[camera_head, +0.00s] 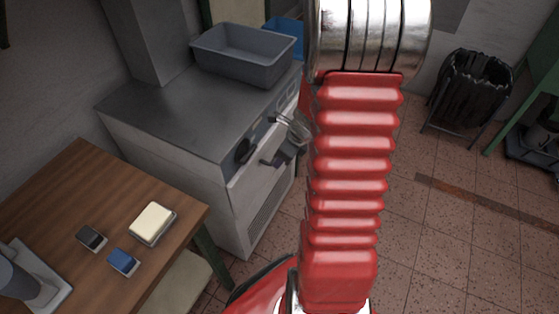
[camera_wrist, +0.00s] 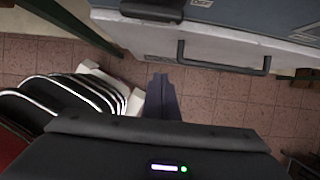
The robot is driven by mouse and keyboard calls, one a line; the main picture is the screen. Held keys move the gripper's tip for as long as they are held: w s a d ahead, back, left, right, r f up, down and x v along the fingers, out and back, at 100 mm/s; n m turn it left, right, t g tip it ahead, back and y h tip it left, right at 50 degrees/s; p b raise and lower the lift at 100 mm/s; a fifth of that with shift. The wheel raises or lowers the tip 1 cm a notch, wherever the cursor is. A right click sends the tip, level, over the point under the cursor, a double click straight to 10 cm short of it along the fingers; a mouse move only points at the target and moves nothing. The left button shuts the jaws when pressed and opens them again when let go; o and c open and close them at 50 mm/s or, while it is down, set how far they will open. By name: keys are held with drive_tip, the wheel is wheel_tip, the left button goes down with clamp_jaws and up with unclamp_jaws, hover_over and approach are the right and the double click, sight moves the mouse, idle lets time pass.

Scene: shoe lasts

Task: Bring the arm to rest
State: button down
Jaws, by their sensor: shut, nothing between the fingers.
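My gripper (camera_wrist: 161,90) shows in the wrist view as two dark fingers close together at the middle, with nothing held. It points over the tiled floor, just below the front of a grey appliance and apart from its dark bar handle (camera_wrist: 224,67). In the head view my red ribbed arm rises through the middle of the picture. A grey and dark end part, which seems to be my wrist, shows left of it by the appliance front. My fingertips cannot be made out clearly there.
The steel-topped appliance (camera_head: 190,106) carries a grey tub (camera_head: 238,66). A wooden table (camera_head: 75,195) at left holds a cream block (camera_head: 152,222), a blue block (camera_head: 123,261) and a dark block (camera_head: 91,238). A black-lined bin (camera_head: 470,92) stands at right. The floor (camera_head: 450,245) at right is clear.

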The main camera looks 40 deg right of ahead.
idle(0.4)
drive_tip(key=s+a+r+n+h, duration=0.1)
drive_tip(key=s+a+r+n, duration=0.5)
drive_tip(key=a+r+n, duration=0.5)
drive_tip(key=s+a+r+n+t, duration=0.1)
drive_tip(key=s+a+r+n, duration=0.5)
drive_tip(key=a+r+n, duration=0.6)
wheel_tip(320, 180, up, 3)
drive_tip(key=n, duration=0.8)
drive_tip(key=shift+s+t+h, duration=0.15)
drive_tip(key=shift+t+h, duration=0.15)
drive_tip(key=shift+h, duration=0.1)
drive_tip(key=shift+r, duration=0.1)
